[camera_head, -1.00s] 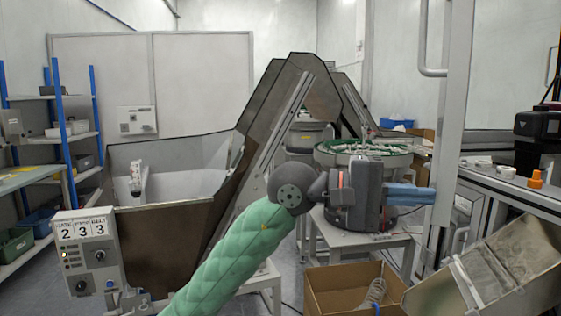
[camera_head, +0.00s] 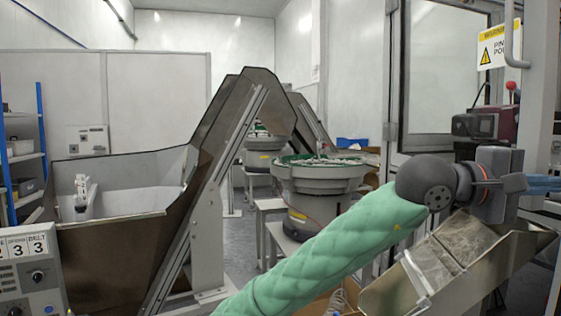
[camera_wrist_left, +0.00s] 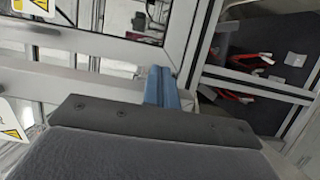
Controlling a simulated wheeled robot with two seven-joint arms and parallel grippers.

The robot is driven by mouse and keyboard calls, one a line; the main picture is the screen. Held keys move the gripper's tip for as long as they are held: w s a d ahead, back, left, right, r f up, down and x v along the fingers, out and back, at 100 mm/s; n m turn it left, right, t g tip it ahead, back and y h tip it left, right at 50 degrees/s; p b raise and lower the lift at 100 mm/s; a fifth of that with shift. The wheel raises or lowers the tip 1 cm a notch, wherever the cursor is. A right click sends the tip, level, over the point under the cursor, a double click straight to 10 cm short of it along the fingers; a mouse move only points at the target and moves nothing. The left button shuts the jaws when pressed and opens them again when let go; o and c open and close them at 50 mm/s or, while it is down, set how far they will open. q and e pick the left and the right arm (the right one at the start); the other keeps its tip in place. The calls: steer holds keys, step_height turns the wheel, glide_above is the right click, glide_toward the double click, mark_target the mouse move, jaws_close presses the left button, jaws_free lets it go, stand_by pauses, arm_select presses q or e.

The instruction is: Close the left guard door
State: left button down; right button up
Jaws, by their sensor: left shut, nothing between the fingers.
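The left guard door shows at the right edge of the head view as a grey upright frame (camera_head: 541,95) with a pale bar handle (camera_head: 514,35). Most of the door is out of view. My left gripper (camera_head: 545,184) reaches across from the left, its blue fingers overlapping the upright. I cannot tell whether they touch it. In the left wrist view the fingers (camera_wrist_left: 161,88) are together and empty, close to grey frame bars (camera_wrist_left: 95,88). My right gripper is not in view.
A warning sign (camera_head: 498,45) hangs beside the handle. A glazed frame (camera_head: 437,70) stands behind. A metal chute (camera_head: 455,262) lies below my left arm. A bowl feeder (camera_head: 318,180) and a hopper (camera_head: 115,235) stand to the left. Red-handled tools (camera_wrist_left: 240,95) lie right in the wrist view.

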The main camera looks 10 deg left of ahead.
arm_select(q)
steer(key=d, duration=0.3)
steer(key=shift+w, duration=0.35)
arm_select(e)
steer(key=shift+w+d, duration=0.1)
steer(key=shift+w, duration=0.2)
arm_select(q)
steer(key=shift+a, duration=0.1)
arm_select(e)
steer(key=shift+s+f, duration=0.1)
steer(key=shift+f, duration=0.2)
arm_select(q)
steer(key=shift+b, duration=0.3)
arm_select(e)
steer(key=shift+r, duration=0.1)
